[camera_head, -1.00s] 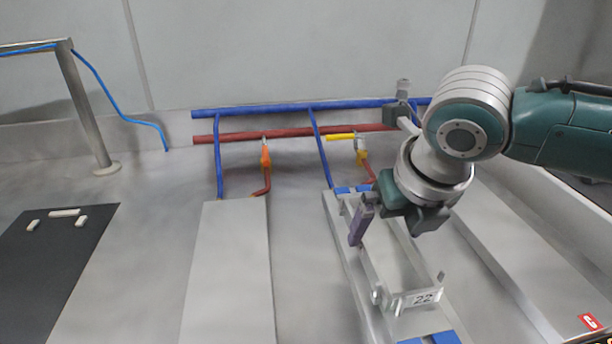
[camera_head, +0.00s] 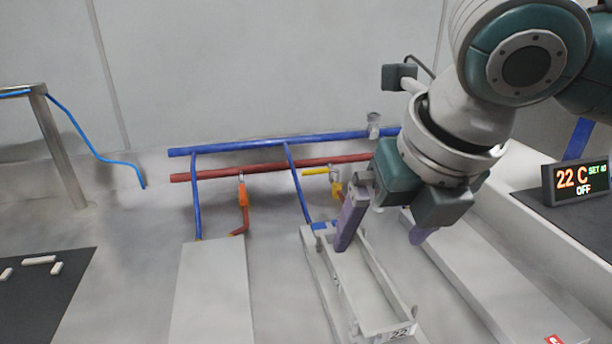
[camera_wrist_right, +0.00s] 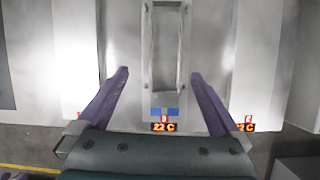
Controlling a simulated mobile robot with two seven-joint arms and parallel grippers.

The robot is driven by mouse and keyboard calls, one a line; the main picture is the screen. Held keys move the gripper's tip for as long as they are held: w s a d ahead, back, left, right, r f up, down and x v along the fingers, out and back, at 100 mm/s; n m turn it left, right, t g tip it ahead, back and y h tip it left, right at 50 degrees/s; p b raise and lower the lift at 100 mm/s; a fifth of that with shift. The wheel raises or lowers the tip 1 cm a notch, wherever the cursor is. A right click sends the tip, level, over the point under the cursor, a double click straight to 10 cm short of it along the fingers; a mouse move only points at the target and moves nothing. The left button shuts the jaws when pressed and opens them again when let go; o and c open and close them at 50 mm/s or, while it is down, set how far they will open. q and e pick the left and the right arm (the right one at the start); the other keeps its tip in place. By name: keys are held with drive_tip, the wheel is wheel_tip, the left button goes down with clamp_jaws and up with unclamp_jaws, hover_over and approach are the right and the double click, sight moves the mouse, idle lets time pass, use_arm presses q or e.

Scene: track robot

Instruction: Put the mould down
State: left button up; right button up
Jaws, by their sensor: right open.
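The mould (camera_head: 372,290) is a long, light grey open trough with upright end pieces and a tag reading 22 at its near end. It rests on a narrow pale plate with blue pads; it also shows in the right wrist view (camera_wrist_right: 166,50), straight ahead. My right gripper (camera_head: 380,242) is above the mould's far part, its purple fingers spread wide and empty. In the right wrist view, its fingers (camera_wrist_right: 159,74) appear on either side of the mould, apart from it.
Blue and red pipes (camera_head: 270,168) with orange and yellow valves run along the back wall. A bare pale plate (camera_head: 212,295) lies left of the mould, another (camera_head: 480,270) right. A dark mat (camera_head: 40,300) with white pieces lies far left.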

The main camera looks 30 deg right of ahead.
drive_tip(key=s+a+f+m+y, duration=0.35)
drive_tip(key=s+a+m, duration=0.45)
drive_tip(key=m, duration=0.8)
drive_tip(key=s+d+f+m+g+h, duration=0.1)
drive_tip(key=s+d+m, duration=0.3)
drive_tip(key=s+m, duration=0.4)
drive_tip(key=f+m+h, duration=0.1)
drive_tip(key=m, duration=0.5)
drive_tip(key=shift+f+m, duration=0.3)
drive_tip(key=shift+h, duration=0.25)
